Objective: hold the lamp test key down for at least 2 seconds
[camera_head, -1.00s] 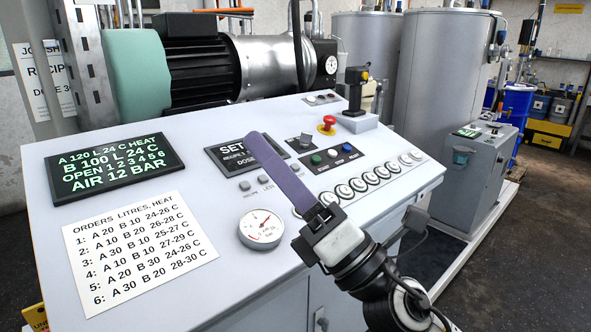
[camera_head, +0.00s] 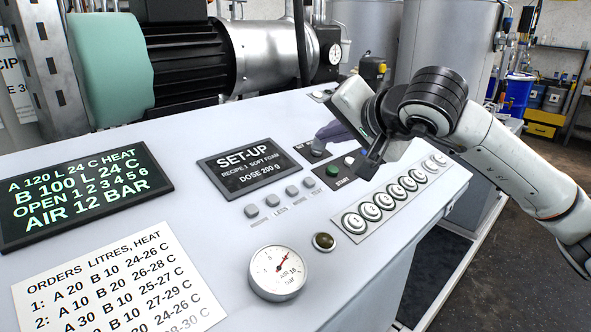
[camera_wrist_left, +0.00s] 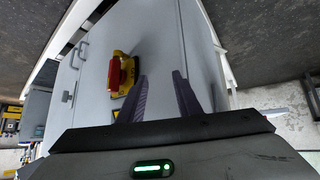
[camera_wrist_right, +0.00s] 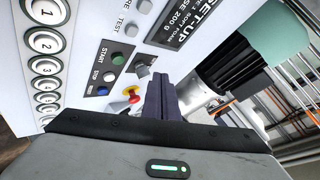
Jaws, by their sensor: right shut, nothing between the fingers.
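The key marked TEST (camera_head: 308,183) is the rightmost of a row of small grey square keys below the SET-UP display. It also shows in the right wrist view (camera_wrist_right: 131,30), uncovered. My right gripper (camera_head: 324,138) is shut and empty. Its purple fingers are over the back part of the panel, beyond the TEST key and apart from it. In the right wrist view the shut fingertips (camera_wrist_right: 160,82) point past the grey selector knob (camera_wrist_right: 141,70). My left gripper (camera_wrist_left: 159,77) is open and empty, in front of the cabinet, outside the head view.
A red stop button (camera_wrist_right: 132,95) is close to the right fingers. Numbered round keys (camera_head: 382,200), an amber lamp (camera_head: 324,241) and a gauge (camera_head: 278,272) are nearer the front edge.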

